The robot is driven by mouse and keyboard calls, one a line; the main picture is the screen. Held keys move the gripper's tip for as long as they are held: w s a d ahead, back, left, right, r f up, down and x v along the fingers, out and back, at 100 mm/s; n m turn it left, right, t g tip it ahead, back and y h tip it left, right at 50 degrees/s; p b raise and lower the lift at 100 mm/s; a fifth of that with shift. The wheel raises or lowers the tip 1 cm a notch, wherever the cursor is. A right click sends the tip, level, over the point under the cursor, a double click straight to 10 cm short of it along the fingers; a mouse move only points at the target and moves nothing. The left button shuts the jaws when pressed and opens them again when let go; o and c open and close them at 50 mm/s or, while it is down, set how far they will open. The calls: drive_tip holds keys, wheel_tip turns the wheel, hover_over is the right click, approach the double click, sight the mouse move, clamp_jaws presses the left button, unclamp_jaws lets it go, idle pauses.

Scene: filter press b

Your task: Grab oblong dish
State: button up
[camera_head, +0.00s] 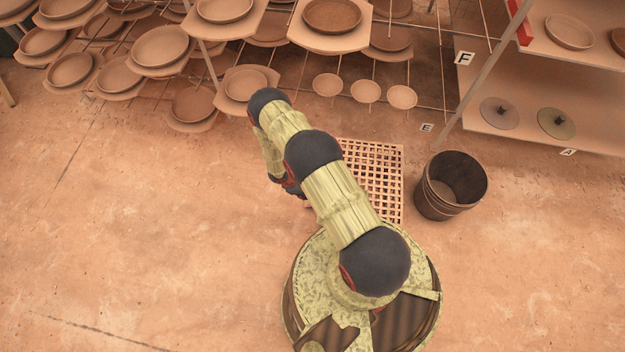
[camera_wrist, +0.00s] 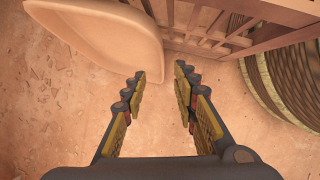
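The oblong dish (camera_wrist: 105,32) is a tan, smooth, shallow dish with a rounded rim. It shows at the upper left of the wrist view, its top end cut off by the frame. My gripper (camera_wrist: 161,78) is open and empty, with floor showing between its fingers. The dish's near rounded end lies just ahead and left of the fingertips, and I see no grip on it. In the head view my arm hides the gripper, and I cannot make out this dish there.
A wooden lattice (camera_head: 378,172) stands beside my arm and shows next to the dish in the wrist view (camera_wrist: 215,22). A dark bucket (camera_head: 450,186) stands to its right. Racks of round dishes (camera_head: 160,47) fill the back. Open floor (camera_head: 140,220) lies to the left.

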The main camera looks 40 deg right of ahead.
drive_tip(key=b+x, duration=0.4)
drive_tip(key=x, duration=0.4)
drive_tip(key=shift+s, duration=0.15)
drive_tip(key=shift+c, duration=1.4)
drive_tip(key=c, duration=0.4)
clamp_jaws()
drive_tip(key=shift+r, duration=0.1)
